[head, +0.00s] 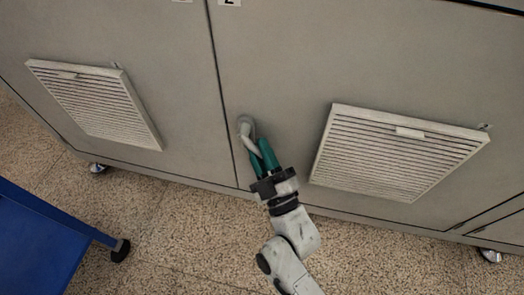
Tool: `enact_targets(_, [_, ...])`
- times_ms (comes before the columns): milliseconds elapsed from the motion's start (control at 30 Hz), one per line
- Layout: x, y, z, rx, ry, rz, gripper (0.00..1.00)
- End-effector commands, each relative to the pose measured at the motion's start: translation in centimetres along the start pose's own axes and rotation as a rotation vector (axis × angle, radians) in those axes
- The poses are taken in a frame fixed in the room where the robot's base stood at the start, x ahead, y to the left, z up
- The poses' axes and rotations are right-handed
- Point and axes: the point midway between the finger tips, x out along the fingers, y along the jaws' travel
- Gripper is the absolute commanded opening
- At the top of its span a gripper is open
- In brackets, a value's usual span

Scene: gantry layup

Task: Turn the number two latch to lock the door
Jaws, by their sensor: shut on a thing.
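The latch (246,128) is a small light-grey handle on a round base, low on the grey cabinet door (285,60), just right of the vertical door seam. Its lever points down and slightly right. My gripper (259,152) has green fingers, one on each side of the lever, and is shut on it. The fingers hide the lever's lower end. A white label with a partly cut-off numeral, apparently 2, (230,2) is at the top edge above this door.
A louvred vent (398,153) projects at the right of my gripper, and another vent (95,103) is on the left door. A blue cart (40,240) on a caster stands at the lower left. Speckled floor (190,235) is clear between the cart and my arm.

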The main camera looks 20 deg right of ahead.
Motion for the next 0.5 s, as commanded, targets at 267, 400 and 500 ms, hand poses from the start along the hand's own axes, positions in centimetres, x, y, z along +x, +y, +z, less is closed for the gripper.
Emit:
enact_targets(267, [-0.03, -0.05, 0.06, 0.001, -0.002, -0.001, 0.0])
enact_targets(400, [-0.03, -0.05, 0.06, 0.001, -0.002, -0.001, 0.29])
enact_targets(500, [-0.03, -0.04, 0.05, 0.001, -0.001, -0.001, 0.38])
